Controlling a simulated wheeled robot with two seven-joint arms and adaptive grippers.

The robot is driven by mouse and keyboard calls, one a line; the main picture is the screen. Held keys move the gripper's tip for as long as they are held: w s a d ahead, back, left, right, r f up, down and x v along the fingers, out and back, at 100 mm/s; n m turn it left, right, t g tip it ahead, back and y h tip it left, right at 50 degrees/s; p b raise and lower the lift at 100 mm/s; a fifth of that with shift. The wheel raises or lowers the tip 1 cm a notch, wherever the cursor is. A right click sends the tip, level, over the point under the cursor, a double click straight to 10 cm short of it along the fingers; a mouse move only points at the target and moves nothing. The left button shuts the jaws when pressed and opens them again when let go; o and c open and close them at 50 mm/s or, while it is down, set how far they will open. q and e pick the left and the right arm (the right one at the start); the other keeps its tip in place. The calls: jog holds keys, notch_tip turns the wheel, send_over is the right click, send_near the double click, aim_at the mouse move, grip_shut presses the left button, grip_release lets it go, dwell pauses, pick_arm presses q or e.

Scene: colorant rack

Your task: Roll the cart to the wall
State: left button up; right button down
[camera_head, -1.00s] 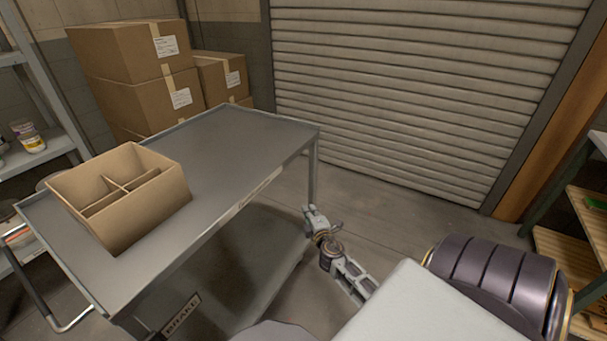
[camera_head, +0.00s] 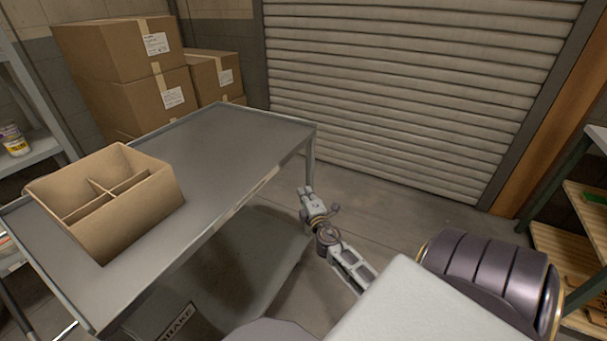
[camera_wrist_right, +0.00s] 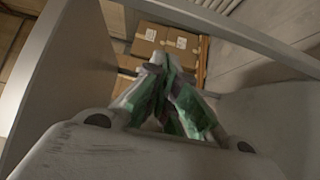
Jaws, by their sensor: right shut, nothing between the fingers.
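The grey cart (camera_head: 222,135) stands on the left half of the head view, with a flat top, a lower shelf and a brake label (camera_head: 176,322). A divided cardboard box (camera_head: 125,225) sits on its top near the left end. The wall (camera_head: 225,32) is at the back, behind stacked cartons. My right gripper (camera_head: 306,192) is shut and empty, low beside the cart's right corner leg; I cannot tell whether it touches it. Its closed fingers also show in the right wrist view (camera_wrist_right: 160,70), below a grey bar (camera_wrist_right: 230,40). My left gripper is not in view.
Stacked cartons (camera_head: 125,60) stand behind the cart at the back left. A ribbed roller shutter (camera_head: 400,90) fills the back right. A shelf with jars (camera_head: 30,150) is at the left edge and a wooden-decked rack (camera_head: 570,260) at the right. Bare floor (camera_head: 400,215) lies before the shutter.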

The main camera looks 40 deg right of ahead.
jog(key=s+d+x, duration=0.1)
jog(key=d+x, duration=0.1)
jog(key=x, duration=1)
jog(key=shift+s+d+b, duration=0.2)
jog(key=shift+b, duration=0.1)
jog(key=shift+d, duration=0.15)
dwell(0.4)
